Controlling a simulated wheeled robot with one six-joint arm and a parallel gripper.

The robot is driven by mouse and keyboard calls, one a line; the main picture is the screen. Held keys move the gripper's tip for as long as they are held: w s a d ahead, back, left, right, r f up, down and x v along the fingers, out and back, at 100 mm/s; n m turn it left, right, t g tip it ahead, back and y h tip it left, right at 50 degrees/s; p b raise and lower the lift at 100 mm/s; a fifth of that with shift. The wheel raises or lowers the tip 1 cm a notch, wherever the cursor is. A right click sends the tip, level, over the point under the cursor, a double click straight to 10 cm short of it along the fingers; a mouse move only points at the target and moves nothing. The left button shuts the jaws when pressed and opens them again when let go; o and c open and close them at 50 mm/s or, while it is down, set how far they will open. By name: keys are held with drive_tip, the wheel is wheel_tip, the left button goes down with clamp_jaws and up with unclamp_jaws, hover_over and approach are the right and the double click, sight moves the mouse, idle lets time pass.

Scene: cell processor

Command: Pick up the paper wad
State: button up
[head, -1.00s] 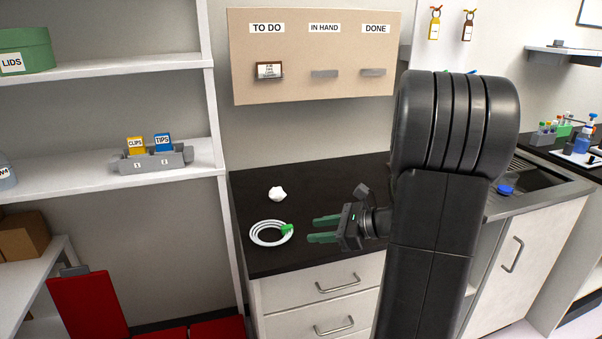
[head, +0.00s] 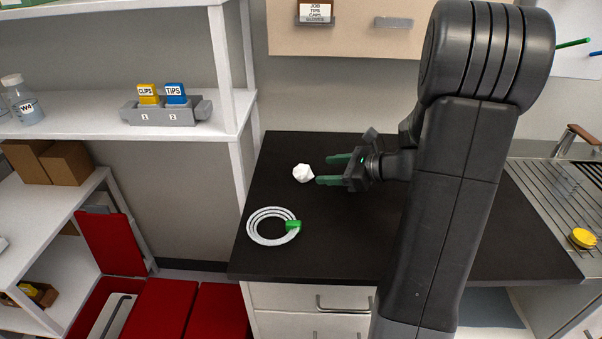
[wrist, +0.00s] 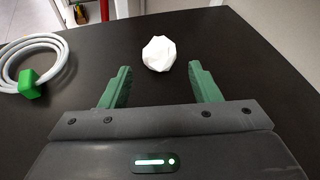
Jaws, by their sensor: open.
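The paper wad (head: 303,173) is a small crumpled white lump on the black countertop (head: 330,255). In the wrist view the wad (wrist: 159,53) lies just ahead of my fingertips, roughly midway between their lines and a little left of centre. My gripper (head: 326,169) comes in from the right with its green fingers pointing left at the wad. In the wrist view the gripper (wrist: 158,75) is open, with nothing between its fingers.
A coiled white cable (head: 256,236) with a green plug (head: 293,226) lies nearer the counter's front edge. A white shelf post (head: 232,80) stands left of the counter. A sink drainer (head: 550,195) with a yellow round thing (head: 583,238) is at right. The counter around the wad is clear.

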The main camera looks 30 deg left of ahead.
sight(311, 172)
drive_tip(key=shift+f+x, duration=0.15)
drive_tip(key=shift+x, duration=1.65)
drive_tip(key=shift+f+x, duration=0.1)
drive_tip(key=shift+x, duration=1.65)
drive_tip(key=shift+d, duration=0.15)
drive_tip(key=c, duration=0.8)
